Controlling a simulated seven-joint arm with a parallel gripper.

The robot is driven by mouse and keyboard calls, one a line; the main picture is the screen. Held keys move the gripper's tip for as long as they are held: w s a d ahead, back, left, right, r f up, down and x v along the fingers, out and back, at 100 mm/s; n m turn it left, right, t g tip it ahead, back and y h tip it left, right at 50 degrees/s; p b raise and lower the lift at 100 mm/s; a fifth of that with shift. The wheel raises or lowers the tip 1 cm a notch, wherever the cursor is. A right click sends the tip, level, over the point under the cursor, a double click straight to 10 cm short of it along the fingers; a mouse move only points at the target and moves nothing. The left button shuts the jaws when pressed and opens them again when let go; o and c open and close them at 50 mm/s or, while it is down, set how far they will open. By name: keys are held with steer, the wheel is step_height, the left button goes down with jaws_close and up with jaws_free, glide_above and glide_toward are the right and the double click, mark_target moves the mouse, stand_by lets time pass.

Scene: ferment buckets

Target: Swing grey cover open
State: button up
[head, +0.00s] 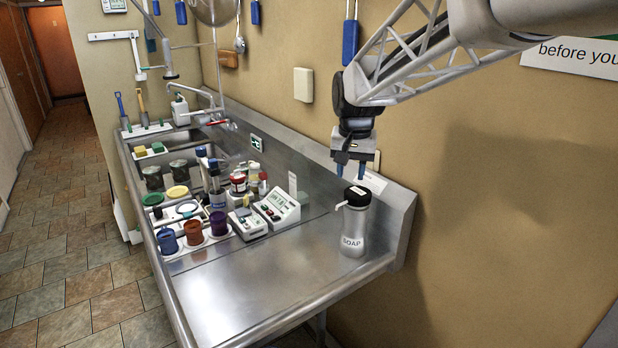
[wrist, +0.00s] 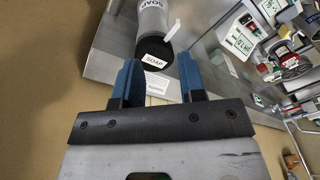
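I cannot clearly make out a grey cover in either view. Small white and grey devices (head: 278,208) stand among the crowded items at the middle of the steel counter (head: 290,275), but no hinged cover can be told on them. My gripper (head: 351,170) points down above the soap bottle (head: 354,230), at the counter's right end near the wall. In the wrist view, the blue fingers of my gripper (wrist: 160,82) are apart with nothing held between them. The soap bottle (wrist: 152,20) shows just past the fingertips, with its black cap towards me.
Blue, brown and purple cups (head: 193,233) stand at the counter's left edge, near several jars and lids. A raised steel backsplash (head: 320,160) runs along the wall. The counter's front right is bare. Tools with blue handles (head: 350,40) hang on the wall.

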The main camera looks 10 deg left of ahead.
steer(key=w+a+f, duration=0.3)
steer(key=w+a, duration=0.3)
steer(key=a, duration=0.2)
steer(key=w+a+f, duration=0.2)
steer(key=w+a, duration=0.3)
steer(key=a, duration=0.3)
steer(key=g, duration=0.1)
glide_above(245, 197)
step_height(245, 197, down, 10)
steer(key=shift+w+r, duration=0.1)
steer(key=shift+r, duration=0.15)
steer(key=shift+f, duration=0.15)
steer(key=shift+f, duration=3.8)
jaws_close()
